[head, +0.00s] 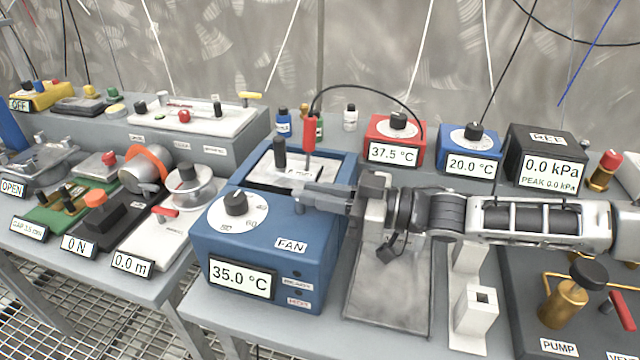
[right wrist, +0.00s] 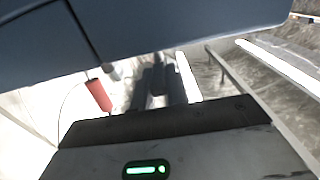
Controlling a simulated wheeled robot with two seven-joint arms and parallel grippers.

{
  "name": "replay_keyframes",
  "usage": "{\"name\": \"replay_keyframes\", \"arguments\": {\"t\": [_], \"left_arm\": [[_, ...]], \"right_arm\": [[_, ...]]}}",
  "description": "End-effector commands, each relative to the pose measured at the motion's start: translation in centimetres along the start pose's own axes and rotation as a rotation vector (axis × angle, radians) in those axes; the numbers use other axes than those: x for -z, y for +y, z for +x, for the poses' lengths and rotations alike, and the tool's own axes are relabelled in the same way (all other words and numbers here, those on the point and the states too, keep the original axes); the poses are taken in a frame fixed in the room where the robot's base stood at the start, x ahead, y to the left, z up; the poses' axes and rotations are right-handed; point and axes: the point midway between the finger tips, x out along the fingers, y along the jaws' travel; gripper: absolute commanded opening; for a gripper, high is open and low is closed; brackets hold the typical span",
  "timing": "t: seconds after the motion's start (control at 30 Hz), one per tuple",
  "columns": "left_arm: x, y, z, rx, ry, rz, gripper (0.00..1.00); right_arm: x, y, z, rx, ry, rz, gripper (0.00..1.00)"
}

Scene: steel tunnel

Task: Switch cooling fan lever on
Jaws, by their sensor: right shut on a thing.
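The blue unit labelled FAN (head: 265,265) stands at the table's front, with a white dial and a display reading 35.0 °C. My right gripper (head: 303,195) reaches in from the right, low over the unit's top, just above and behind the FAN label. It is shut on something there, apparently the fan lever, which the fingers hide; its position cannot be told. In the right wrist view the fingers are dark and blurred. Behind them stand a black upright handle (head: 279,152) and a red-handled probe (head: 309,135), which also shows in the right wrist view (right wrist: 98,95). My left gripper is not in view.
A red unit (head: 394,145) reading 37.5 °C and a blue one (head: 470,153) reading 20.0 °C stand behind my right arm. A black cable arches from the probe. A pump panel (head: 530,300) is at the right; crowded instruments fill the left table.

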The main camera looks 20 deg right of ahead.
Motion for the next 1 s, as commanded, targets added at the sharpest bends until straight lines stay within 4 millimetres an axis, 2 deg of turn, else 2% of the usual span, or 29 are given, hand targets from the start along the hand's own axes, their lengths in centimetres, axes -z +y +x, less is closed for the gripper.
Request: {"name": "replay_keyframes", "arguments": {"t": [0.13,0.33,0.37,0.4,0.43,0.87,1.0], "left_arm": [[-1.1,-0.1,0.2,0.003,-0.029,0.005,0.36],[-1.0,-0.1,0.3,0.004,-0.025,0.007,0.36],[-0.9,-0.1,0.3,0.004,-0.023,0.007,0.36],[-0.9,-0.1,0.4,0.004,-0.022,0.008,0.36],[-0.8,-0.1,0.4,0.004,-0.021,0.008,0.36],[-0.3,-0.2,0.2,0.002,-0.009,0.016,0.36],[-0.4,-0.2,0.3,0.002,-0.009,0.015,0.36]], "right_arm": [[0.1,0.0,0.0,0.011,0.001,0.000,0.00],[0.1,0.0,0.0,0.011,0.002,-0.001,0.00],[0.1,0.0,0.0,0.011,0.002,-0.001,0.20],[0.1,0.0,0.0,0.011,0.002,-0.001,0.31],[0.0,0.0,0.0,0.011,0.002,-0.001,0.36],[0.0,0.1,-0.1,0.008,-0.001,0.000,0.36],[-0.1,0.1,-1.3,0.006,-0.001,-0.002,0.36]]}}
